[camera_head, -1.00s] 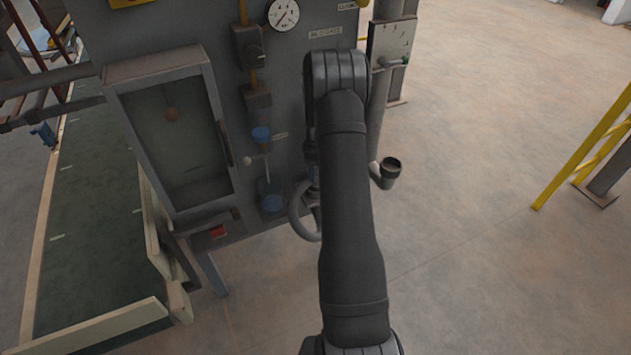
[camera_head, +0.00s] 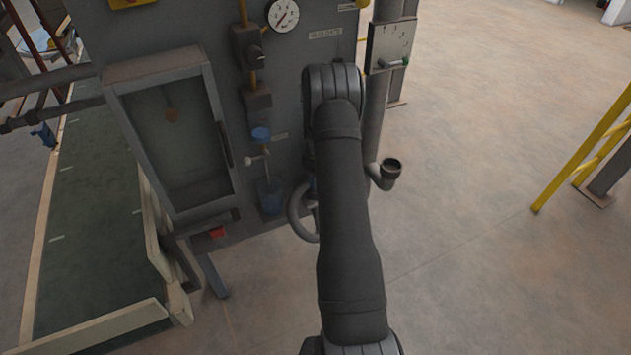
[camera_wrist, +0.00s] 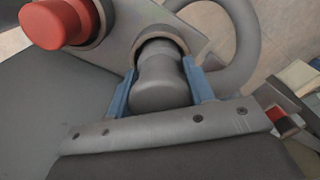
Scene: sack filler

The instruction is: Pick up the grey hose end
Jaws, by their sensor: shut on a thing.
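In the wrist view, the grey hose end (camera_wrist: 160,90) is a rounded, stubby grey piece between the two blue fingers of my gripper (camera_wrist: 163,72). My gripper is shut on it, one finger on each side. Its far end lies at a round opening in a grey bracket (camera_wrist: 143,20); I cannot tell whether it still sits inside. A grey hose (camera_wrist: 243,45) curves round on the right. In the head view, the curved hose (camera_head: 297,212) shows beside my arm, which hides my gripper and the hose end.
A red knob (camera_wrist: 52,24) stands close at the upper left of the wrist view. In the head view, a grey machine panel carries a gauge (camera_head: 283,14) and a glazed door (camera_head: 172,140). An open pipe elbow (camera_head: 386,172) is right of my arm.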

